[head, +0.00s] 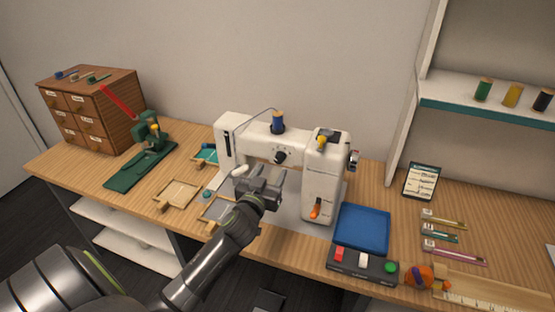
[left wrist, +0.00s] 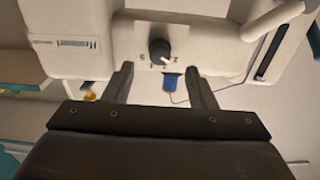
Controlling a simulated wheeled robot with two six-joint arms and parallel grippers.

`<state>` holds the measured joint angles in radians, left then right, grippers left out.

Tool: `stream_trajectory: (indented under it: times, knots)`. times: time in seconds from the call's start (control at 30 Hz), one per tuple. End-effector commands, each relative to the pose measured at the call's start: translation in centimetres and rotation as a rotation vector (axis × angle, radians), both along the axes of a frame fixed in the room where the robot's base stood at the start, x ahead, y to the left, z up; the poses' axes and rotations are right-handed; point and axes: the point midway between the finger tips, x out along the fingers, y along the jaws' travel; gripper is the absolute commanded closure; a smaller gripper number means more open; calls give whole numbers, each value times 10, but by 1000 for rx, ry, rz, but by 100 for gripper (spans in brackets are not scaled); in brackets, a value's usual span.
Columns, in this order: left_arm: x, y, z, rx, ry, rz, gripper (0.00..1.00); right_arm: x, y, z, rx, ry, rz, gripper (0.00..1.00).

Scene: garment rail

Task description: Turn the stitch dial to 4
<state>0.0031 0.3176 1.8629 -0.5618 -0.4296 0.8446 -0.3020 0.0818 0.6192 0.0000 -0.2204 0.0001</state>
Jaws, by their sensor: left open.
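The white sewing machine (head: 262,135) stands on the wooden table in the head view. Its stitch dial (head: 280,157) is a small dark round knob on the front of the arm, with small marks around it. In the left wrist view the machine appears upside down and the dial (left wrist: 159,50) lies in line with the gap between my fingers. The marks are too small to read surely. My left gripper (head: 262,178) is open and empty, in front of the dial and apart from it. Its two fingers (left wrist: 159,70) also show in the left wrist view. My right gripper is not in view.
A blue spool (head: 278,122) stands on top of the machine. A blue tray (head: 361,229) and a button box (head: 362,264) lie to its right. Small wooden trays (head: 178,193) and a green clamp tool (head: 142,165) lie left. A wooden drawer cabinet (head: 92,110) stands at the far left.

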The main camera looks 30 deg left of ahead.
Motion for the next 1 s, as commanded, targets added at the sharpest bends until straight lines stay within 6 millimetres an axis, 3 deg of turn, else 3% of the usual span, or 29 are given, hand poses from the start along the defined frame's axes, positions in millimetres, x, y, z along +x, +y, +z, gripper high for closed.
stream_trajectory:
  times: [0.3,0.8,1.0]
  knots:
    - [45,11,1,0,0,0,49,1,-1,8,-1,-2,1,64]
    - [56,13,0,-1,0,0,49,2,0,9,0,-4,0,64]
    - [56,13,0,-1,0,0,75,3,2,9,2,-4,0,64]
